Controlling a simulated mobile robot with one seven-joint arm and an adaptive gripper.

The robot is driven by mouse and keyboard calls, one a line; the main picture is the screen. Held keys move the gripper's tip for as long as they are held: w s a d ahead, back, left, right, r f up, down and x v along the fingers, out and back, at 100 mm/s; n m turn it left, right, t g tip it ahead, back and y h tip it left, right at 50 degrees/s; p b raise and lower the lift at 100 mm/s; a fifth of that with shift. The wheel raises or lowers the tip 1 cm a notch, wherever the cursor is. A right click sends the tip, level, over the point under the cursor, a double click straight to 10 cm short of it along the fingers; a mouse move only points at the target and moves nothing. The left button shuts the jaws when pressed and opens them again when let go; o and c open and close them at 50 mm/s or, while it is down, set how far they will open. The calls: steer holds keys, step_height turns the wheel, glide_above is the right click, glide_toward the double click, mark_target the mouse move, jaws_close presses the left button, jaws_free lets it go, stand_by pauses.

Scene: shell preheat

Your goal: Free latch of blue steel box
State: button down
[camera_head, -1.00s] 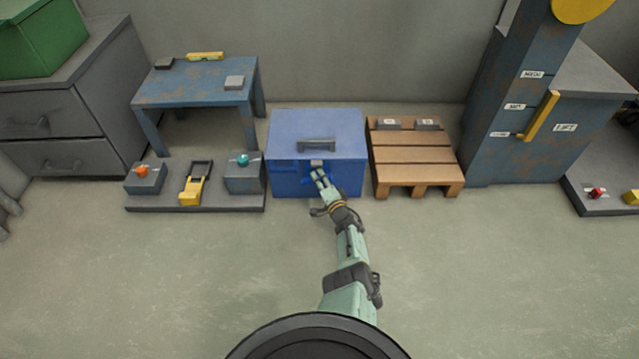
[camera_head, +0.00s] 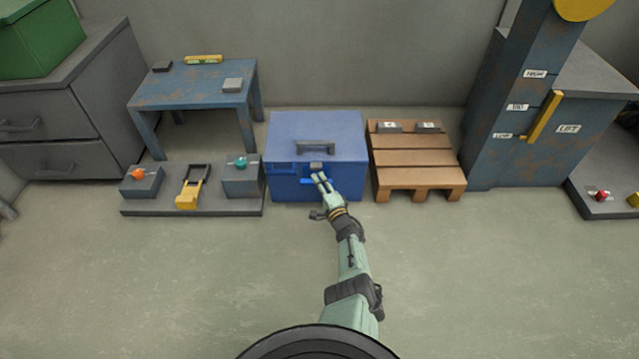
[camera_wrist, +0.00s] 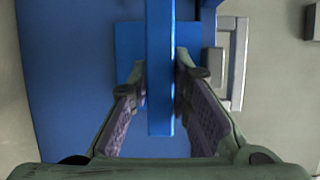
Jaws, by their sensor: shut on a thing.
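The blue steel box (camera_head: 290,140) stands upright on the floor with its lid closed. A dark carry handle (camera_head: 316,147) is on the lid, and it shows in the wrist view (camera_wrist: 238,60). A small grey catch piece (camera_head: 316,166) sits at the front below the lid edge. The bright blue latch bar (camera_head: 306,182) is on the box front below it; in the wrist view, the bar (camera_wrist: 160,70) runs between the two fingers. My gripper (camera_head: 319,179) is shut on this bar, with one finger on each side (camera_wrist: 160,85).
A low platform (camera_head: 205,207) with a yellow lever and two knobbed blocks is left of the box. A wooden pallet (camera_head: 415,158) stands close on the right. A blue table (camera_head: 190,85) is behind left. The floor in front is clear.

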steer(key=c, duration=1.5)
jaws_free()
